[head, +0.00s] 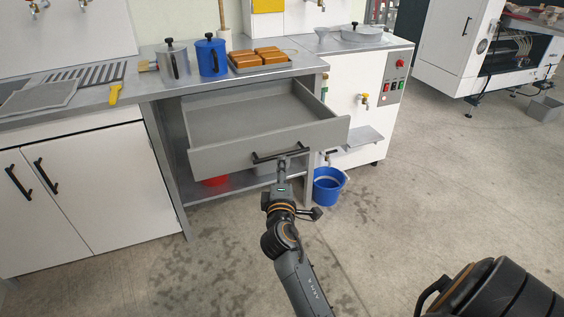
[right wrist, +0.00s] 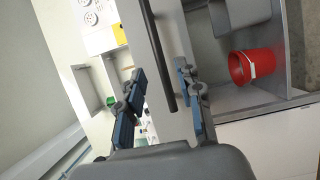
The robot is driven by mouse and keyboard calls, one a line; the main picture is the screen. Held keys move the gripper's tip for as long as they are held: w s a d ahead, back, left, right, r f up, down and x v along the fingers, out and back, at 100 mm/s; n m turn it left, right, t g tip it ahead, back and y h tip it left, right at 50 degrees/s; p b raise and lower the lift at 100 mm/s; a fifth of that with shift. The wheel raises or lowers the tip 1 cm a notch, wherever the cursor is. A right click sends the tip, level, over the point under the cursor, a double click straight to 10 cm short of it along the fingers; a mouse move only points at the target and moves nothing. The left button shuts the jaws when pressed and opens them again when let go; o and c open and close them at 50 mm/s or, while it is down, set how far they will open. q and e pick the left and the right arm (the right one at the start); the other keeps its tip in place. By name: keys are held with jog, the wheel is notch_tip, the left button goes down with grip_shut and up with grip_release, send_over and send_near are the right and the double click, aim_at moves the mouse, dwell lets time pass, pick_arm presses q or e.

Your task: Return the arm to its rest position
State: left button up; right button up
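My right gripper (head: 282,168) is at the front of the open grey drawer (head: 225,150), at its black bar handle (head: 280,153). In the right wrist view, the two blue-padded fingers of the right gripper (right wrist: 158,95) stand apart. The dark handle bar (right wrist: 158,45) runs into the gap between them, and neither pad is seen pressed on it. How deep the bar lies between the fingers is unclear. The drawer is pulled well out and looks empty. My left gripper is in neither view.
The counter above carries a blue pot (head: 211,58), a grey pot (head: 173,61) and a tray of brown loaves (head: 258,66). A blue bucket (head: 328,186) stands on the floor right of the gripper. A red bucket (right wrist: 256,66) sits on the lower shelf. Floor in front is clear.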

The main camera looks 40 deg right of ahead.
jog(key=shift+s+a, duration=0.2)
jog(key=shift+s, duration=0.15)
jog(key=s+a+f+m+g+y, duration=0.25)
jog(key=s+f, duration=0.25)
jog(key=f, duration=0.6)
jog(key=s+a+f+m+g+y, duration=0.1)
jog(key=s+a+f+g+y, duration=0.2)
jog(key=f, duration=0.8)
jog(key=s+a+f+m+g+y, duration=0.1)
jog(key=s+a+f+g+y, duration=0.1)
jog(key=s+a+f, duration=0.6)
jog(key=s+a+f+m+g+y, duration=0.25)
jog(key=s+f+m+g, duration=0.2)
jog(key=s+f, duration=1.05)
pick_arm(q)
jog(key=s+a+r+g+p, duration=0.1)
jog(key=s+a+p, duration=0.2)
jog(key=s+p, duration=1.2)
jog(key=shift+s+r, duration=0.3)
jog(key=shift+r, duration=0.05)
pick_arm(e)
jog(key=s+d+r+g, duration=0.1)
jog(key=s+d+r, duration=0.1)
jog(key=s, duration=1.5)
jog(key=shift+d+n+g+y, duration=0.3)
jog(key=shift+d, duration=0.1)
